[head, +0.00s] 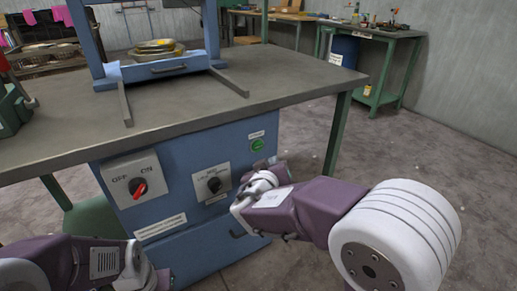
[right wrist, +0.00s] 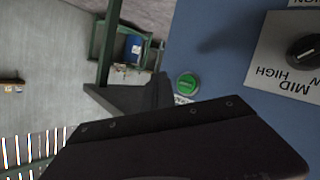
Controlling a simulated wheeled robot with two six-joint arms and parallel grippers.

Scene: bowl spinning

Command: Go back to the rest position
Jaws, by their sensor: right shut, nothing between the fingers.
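My right arm reaches in from the right in the head view. My right gripper (head: 271,163) is in front of the blue cabinet's right side, near the green button (head: 257,144) and right of the speed knob (head: 214,185). The wrist partly hides its fingers. In the right wrist view the dark fingers (right wrist: 138,92) are shut and empty, beside the green button (right wrist: 187,84); whether they touch the panel I cannot tell. My left arm shows at the bottom left, but its fingers are not in view.
A grey worktop (head: 255,85) carries a blue machine frame (head: 88,35) with yellowish bowls (head: 155,47). Open floor (head: 430,140) lies right. A green bench (head: 385,80) stands behind.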

